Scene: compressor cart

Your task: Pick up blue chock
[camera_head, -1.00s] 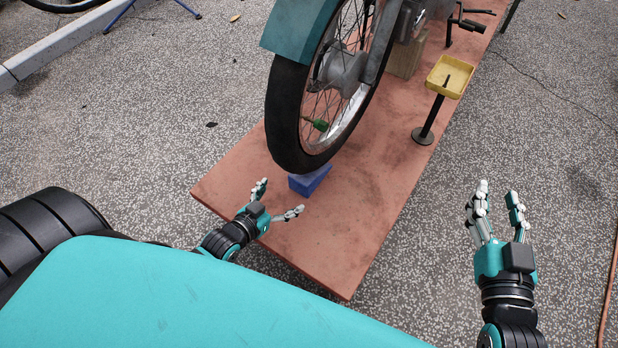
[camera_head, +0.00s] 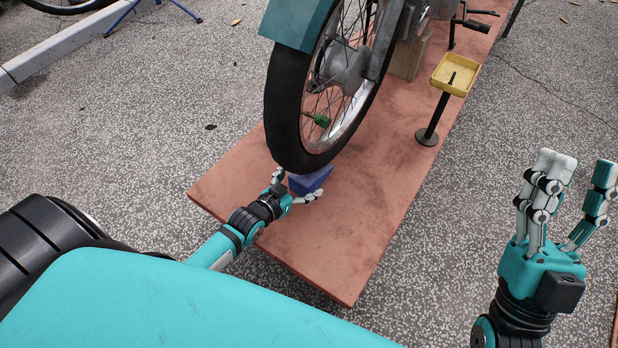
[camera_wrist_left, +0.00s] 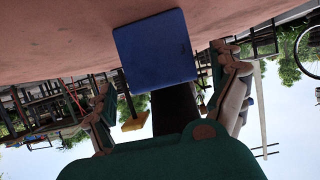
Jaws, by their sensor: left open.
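The blue chock (camera_head: 312,181) sits on the reddish platform, at the foot of the motorcycle wheel (camera_head: 283,130). My left gripper (camera_head: 299,184) is open at the near side of the chock, with one finger to its left and one to its right. In the left wrist view the blue chock (camera_wrist_left: 157,48) appears between the spread fingers of the left gripper (camera_wrist_left: 168,85). I cannot tell whether any finger touches it. My right gripper (camera_head: 575,185) is open and empty, raised over the paved ground at the right.
The reddish platform (camera_head: 340,240) is bare in front and to the right of the chock. A yellow tray (camera_head: 454,74) on a black post stands further back. A wooden block (camera_head: 408,55) lies behind the wheel. The wheel is close above the chock.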

